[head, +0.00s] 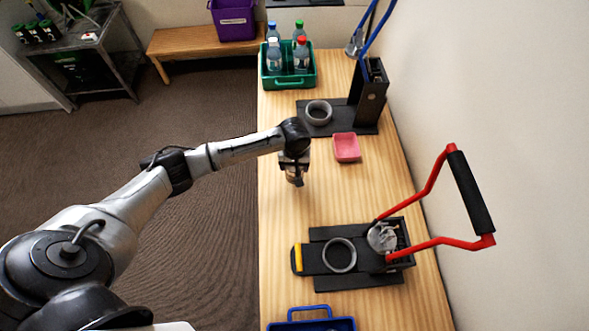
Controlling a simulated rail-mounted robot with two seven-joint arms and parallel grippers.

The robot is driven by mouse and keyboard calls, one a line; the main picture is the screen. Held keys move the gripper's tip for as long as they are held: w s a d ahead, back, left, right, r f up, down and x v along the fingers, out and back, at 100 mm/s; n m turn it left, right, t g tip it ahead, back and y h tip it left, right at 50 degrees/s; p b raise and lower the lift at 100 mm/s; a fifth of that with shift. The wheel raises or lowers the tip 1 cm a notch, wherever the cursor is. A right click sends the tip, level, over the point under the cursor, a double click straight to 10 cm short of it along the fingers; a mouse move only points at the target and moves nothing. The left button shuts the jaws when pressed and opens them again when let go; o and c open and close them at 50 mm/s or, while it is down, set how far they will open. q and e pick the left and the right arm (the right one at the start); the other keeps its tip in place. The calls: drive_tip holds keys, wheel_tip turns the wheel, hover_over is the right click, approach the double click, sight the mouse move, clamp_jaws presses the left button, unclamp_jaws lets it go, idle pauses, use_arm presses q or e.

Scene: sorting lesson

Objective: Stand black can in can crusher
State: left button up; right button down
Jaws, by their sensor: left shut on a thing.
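My left gripper (296,178) is above the wooden table near its left edge, pointing down. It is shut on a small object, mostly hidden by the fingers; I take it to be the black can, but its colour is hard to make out. The near can crusher (320,281) has a black base, a grey ring on its bed, a silver round part at its right end and a raised red handle. It is below and right of the gripper. A second can crusher (343,128) with a blue handle and a grey ring stands farther back. My right gripper is not in view.
A pink tray (347,148) lies right of the gripper. A green crate (290,82) with several bottles is at the back, and a blue crate (312,324) is at the near edge. The table (330,193) is clear between gripper and near crusher. A wall borders the right.

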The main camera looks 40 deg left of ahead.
use_arm(q)
wheel_tip(320, 180, down, 3)
drive_tip(key=shift+f, duration=0.15)
drive_tip(key=shift+f, duration=0.15)
drive_tip(key=o, duration=1.2)
wheel_tip(320, 180, up, 12)
drive_tip(key=shift+r+p, duration=0.15)
drive_tip(key=shift+p, duration=0.5)
